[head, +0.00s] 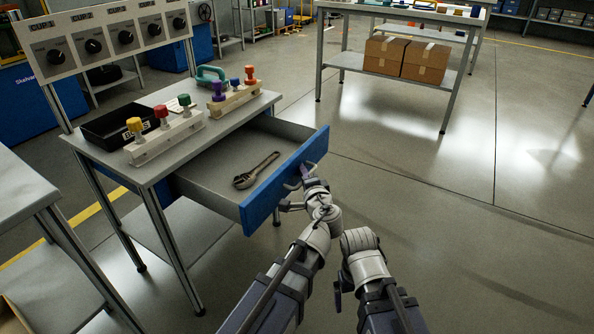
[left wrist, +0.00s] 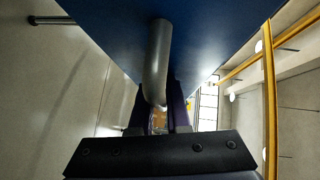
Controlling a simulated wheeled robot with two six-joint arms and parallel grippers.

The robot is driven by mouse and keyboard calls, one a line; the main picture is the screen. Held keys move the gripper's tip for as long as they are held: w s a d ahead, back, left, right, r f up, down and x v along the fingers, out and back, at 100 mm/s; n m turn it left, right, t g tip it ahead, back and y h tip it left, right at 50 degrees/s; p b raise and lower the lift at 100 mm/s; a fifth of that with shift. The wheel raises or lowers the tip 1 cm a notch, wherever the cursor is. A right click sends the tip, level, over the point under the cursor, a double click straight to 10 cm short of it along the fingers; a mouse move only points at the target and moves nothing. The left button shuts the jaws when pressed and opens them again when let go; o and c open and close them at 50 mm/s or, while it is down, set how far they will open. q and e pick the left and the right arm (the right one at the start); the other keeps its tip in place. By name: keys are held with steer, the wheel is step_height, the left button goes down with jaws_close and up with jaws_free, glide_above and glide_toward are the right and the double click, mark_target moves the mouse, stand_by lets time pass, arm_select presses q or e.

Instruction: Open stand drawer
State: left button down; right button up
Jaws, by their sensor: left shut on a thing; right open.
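The stand (head: 158,168) has a drawer with a blue front (head: 285,180) that is pulled out, showing its grey inside. A dark adjustable wrench (head: 257,171) lies in the drawer. My left gripper (head: 307,173) is shut on the drawer's curved grey handle at the outer face. In the left wrist view the handle (left wrist: 158,60) runs down from the blue front (left wrist: 100,12) to between the fingers (left wrist: 155,112). My right gripper (head: 341,290) is open, folded down beside the left arm, touching nothing visible; its fingers are mostly hidden.
On the stand top are a black bin (head: 115,124), two racks with coloured knobs (head: 165,138) (head: 234,97) and a teal-handled item (head: 212,74). A grey table (head: 22,195) stands at left. A table with cardboard boxes (head: 407,60) stands behind. The floor at right is clear.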

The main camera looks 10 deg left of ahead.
arm_select(q)
steer(key=shift+s+d, duration=0.2)
steer(key=shift+d, duration=0.2)
arm_select(e)
steer(key=shift+d, duration=0.1)
arm_select(q)
steer(key=c, duration=0.9)
jaws_free()
